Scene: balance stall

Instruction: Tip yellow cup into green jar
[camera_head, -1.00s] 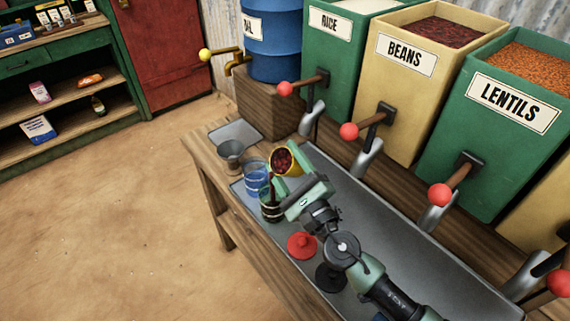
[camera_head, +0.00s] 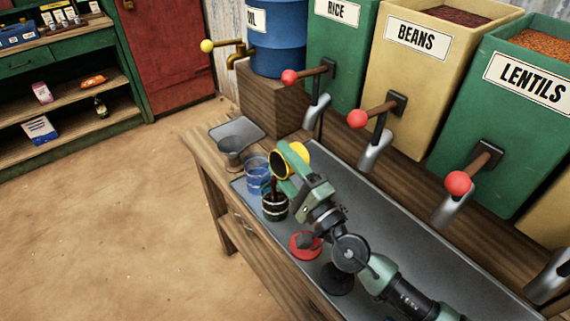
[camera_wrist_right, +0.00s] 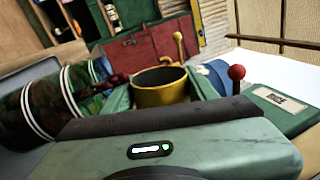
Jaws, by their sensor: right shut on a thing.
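The yellow cup (camera_head: 303,152) is held tilted well over in my right gripper (camera_head: 292,173), above and beside the green jar (camera_head: 275,211). A thin dark red stream of beans runs from the cup's mouth into the jar, whose banded glass looks dark with beans. In the right wrist view, the yellow cup (camera_wrist_right: 162,96) sits between the jaws of my right gripper (camera_wrist_right: 160,88). The green jar (camera_wrist_right: 48,105) with white bands and dark red contents is at the left there, the stream reaching it. My left gripper is out of view.
A blue banded glass (camera_head: 257,176) stands close beside the green jar. A grey metal cup (camera_head: 230,150) is at the counter's far end. A red lid (camera_head: 303,246) lies under my right arm. Dispenser levers with red knobs (camera_head: 357,118) line the back.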

